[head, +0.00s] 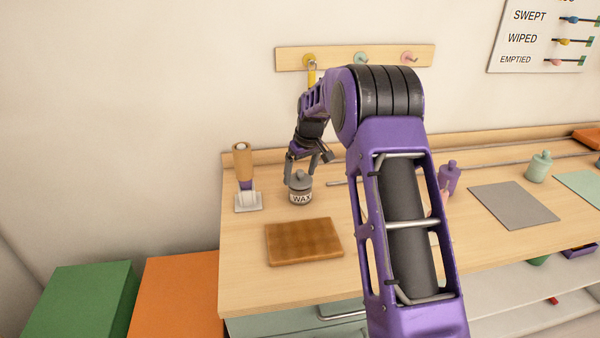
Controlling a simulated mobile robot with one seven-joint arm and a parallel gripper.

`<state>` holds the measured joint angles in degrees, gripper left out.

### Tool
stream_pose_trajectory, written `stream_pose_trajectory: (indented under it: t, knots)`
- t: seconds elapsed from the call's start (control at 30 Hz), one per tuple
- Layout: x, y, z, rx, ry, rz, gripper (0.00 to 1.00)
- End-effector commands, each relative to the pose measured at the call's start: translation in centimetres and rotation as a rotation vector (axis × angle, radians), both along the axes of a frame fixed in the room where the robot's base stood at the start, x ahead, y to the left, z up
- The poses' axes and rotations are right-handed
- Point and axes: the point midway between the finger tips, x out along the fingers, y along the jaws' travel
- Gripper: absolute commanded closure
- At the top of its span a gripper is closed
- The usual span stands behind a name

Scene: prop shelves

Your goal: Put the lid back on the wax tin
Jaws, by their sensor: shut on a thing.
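The wax tin (300,198), a small round container with a white WAX label, stands upright on the wooden bench, behind the cutting board. Its grey knobbed lid (300,183) is directly over the tin's mouth. From this angle I cannot tell whether the lid is fully seated or slightly above the rim. My gripper (298,174) reaches down from above and is shut on the lid at its knob; the fingers partly hide the knob.
A brown wooden board (304,241) lies in front of the tin. A brush with a wooden handle (243,163) stands upright to its left. A purple bottle (449,178), grey mat (513,205) and green bottle (539,166) are at right. A peg rail (345,58) hangs on the wall behind.

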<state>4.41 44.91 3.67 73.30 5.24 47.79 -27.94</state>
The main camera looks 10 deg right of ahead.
Motion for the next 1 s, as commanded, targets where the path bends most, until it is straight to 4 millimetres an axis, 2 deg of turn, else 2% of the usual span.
stream_pose_trajectory:
  t: [0.87, 0.9, 0.93, 1.0]
  knots:
    - [0.00, -0.01, -0.26, 0.000, 0.000, 0.000, 0.61]
    - [0.00, -0.01, -0.26, 0.000, 0.000, 0.000, 0.07]
    - [0.00, -0.01, -0.26, 0.000, 0.000, 0.000, 0.01]
    - [0.00, 0.00, -0.26, 0.000, 0.000, 0.000, 0.00]
